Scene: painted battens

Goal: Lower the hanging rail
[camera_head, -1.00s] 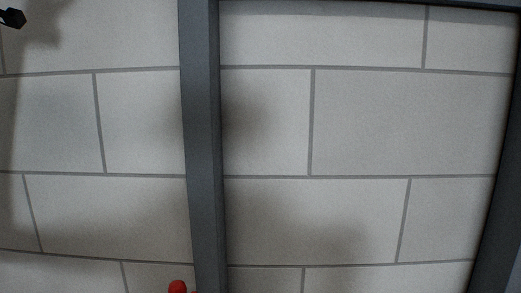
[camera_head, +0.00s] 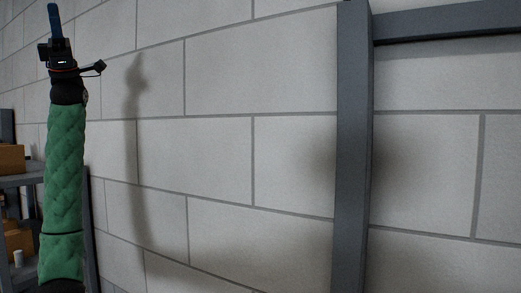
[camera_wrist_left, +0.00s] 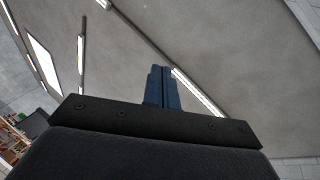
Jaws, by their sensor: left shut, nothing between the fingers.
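My left gripper (camera_head: 54,20) is raised at the upper left of the head view, at the top of my green-sleeved arm. Its blue fingers are shut with nothing between them and point upward. In the left wrist view the shut fingers (camera_wrist_left: 162,88) stand against the ceiling. A dark grey metal frame shows in the head view, with an upright post (camera_head: 354,150) and a horizontal bar (camera_head: 450,22) running right from near its top. I cannot tell whether this bar is the hanging rail. The gripper is well left of the post and apart from it. My right gripper is out of view.
A pale block wall (camera_head: 230,80) fills the background. A shelf unit (camera_head: 18,181) with brown boxes (camera_head: 12,158) stands at the far left, partly behind my arm. In the left wrist view, strip lights (camera_wrist_left: 200,93) cross the grey ceiling. The space between my left arm and the post looks clear.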

